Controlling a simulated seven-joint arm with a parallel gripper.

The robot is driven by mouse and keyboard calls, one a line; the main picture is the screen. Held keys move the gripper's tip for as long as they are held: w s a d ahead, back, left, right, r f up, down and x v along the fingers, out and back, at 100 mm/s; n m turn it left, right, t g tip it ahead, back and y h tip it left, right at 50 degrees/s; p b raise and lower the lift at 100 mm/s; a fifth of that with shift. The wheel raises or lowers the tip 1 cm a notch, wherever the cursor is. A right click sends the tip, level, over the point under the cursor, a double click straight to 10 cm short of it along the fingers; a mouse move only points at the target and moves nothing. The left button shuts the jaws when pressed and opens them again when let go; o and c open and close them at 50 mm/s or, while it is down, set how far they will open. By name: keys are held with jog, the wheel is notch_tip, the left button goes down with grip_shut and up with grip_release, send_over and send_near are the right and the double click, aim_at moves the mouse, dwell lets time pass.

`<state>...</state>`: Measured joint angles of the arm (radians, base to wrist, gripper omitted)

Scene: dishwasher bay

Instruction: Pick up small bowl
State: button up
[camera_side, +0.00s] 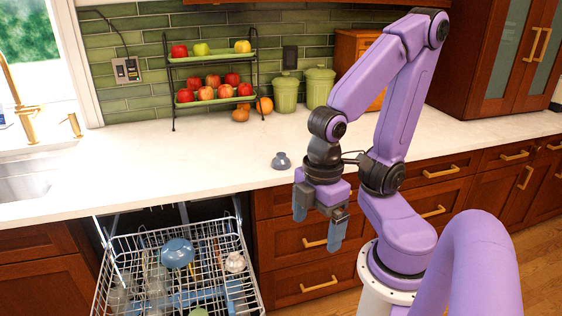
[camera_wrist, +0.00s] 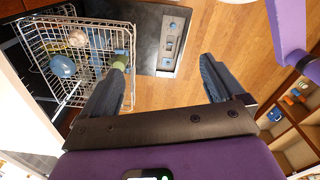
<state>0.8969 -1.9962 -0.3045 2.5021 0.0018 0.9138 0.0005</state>
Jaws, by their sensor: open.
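A round blue bowl (camera_side: 177,253) lies in the pulled-out dishwasher rack (camera_side: 148,238). It also shows in the wrist view (camera_wrist: 62,66), at the upper left. A small grey-blue object (camera_side: 281,160) sits on the counter near its front edge; its exact shape is too small to tell. I cannot tell which of the two is the small bowl. My gripper (camera_side: 316,235) points down in front of the counter, right of the rack and apart from both. Its two fingers are spread with nothing between them, as the wrist view (camera_wrist: 162,64) also shows.
The rack holds several glasses and a whitish item (camera_side: 235,262). The open dishwasher door (camera_wrist: 160,35) lies below my gripper. A two-tier fruit stand (camera_side: 212,101) and green canisters (camera_side: 286,94) stand at the back of the counter (camera_side: 200,172). Its middle is mostly clear.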

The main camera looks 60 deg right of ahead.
jog(key=shift+w, duration=0.1)
jog(key=w+d+r, duration=0.2)
jog(key=w+d, duration=0.1)
jog(key=w, duration=0.5)
jog(key=w+d+r+h, duration=0.1)
jog(key=w+d, duration=0.2)
jog(key=w, duration=0.5)
jog(key=w+d+r, duration=0.2)
jog(key=w, duration=0.6)
jog(key=n+g+h, duration=0.1)
send_over(281, 154)
notch_tip(281, 154, down, 11)
jog(key=shift+w+a+r, duration=0.1)
jog(key=shift+a+r, duration=0.05)
jog(key=shift+f, duration=2.9)
